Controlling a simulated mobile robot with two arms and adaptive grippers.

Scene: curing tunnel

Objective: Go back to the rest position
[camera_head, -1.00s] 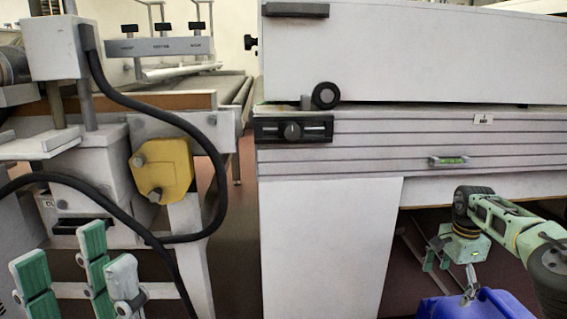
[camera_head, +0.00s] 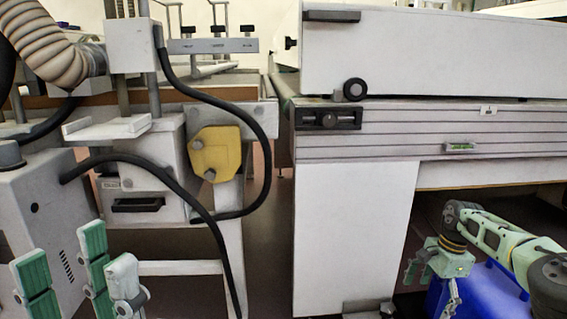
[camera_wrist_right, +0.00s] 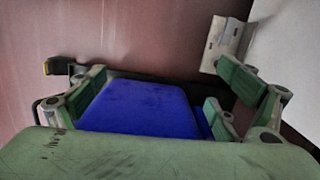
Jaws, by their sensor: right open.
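My left gripper (camera_head: 82,280) shows at the bottom left of the head view. Its green-padded fingers are spread apart with nothing between them. My right gripper (camera_head: 432,278) hangs at the lower right of the head view, in front of the opening under the long white machine. In the right wrist view its green fingers (camera_wrist_right: 165,98) are apart, and a blue container lies beyond and between them. I cannot tell from this view whether they touch it.
The blue container (camera_head: 485,295) stands low at the right, partly hidden by my right arm. The white tunnel housing (camera_head: 420,50) fills the right. A white machine with a yellow block (camera_head: 215,153) and black hoses stands at the left. A narrow floor gap (camera_head: 275,225) lies between them.

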